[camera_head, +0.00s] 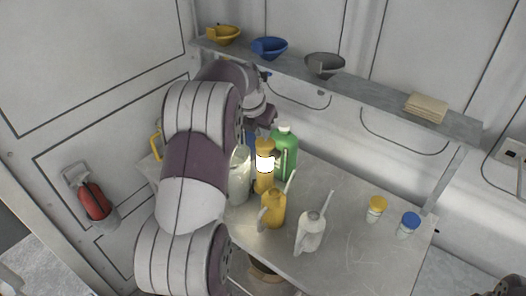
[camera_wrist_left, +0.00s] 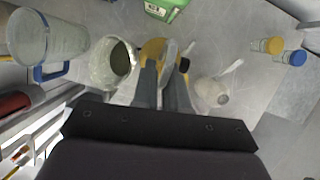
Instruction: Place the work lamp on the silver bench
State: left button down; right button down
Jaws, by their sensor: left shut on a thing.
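The work lamp (camera_head: 265,178), yellow with a brightly glowing band, is upright over the left part of the silver bench (camera_head: 340,262). My left gripper (camera_head: 264,124) reaches down above it and is shut on it. In the left wrist view the closed fingers (camera_wrist_left: 164,72) have yellow (camera_wrist_left: 152,47) showing around their tips. The lamp's base is partly hidden behind a yellow oil can, so I cannot tell whether it touches the bench. A dark part at the lower right corner of the head view may be my right gripper (camera_head: 508,287); its fingers are unclear.
Yellow-lidded (camera_head: 376,209) and blue-lidded (camera_head: 409,224) jars stand right. A shelf (camera_head: 380,99) runs behind. The bench's front right is clear.

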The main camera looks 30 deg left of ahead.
aim_at(261, 146)
pick_arm(q)
notch_tip(261, 146, down, 6)
jog(key=shift+s+r+p, duration=0.15)
jog(key=shift+p, duration=0.3)
jog(key=shift+f, duration=0.3)
jog(key=c, duration=1.2)
grip_release()
jog(key=shift+o, duration=0.2)
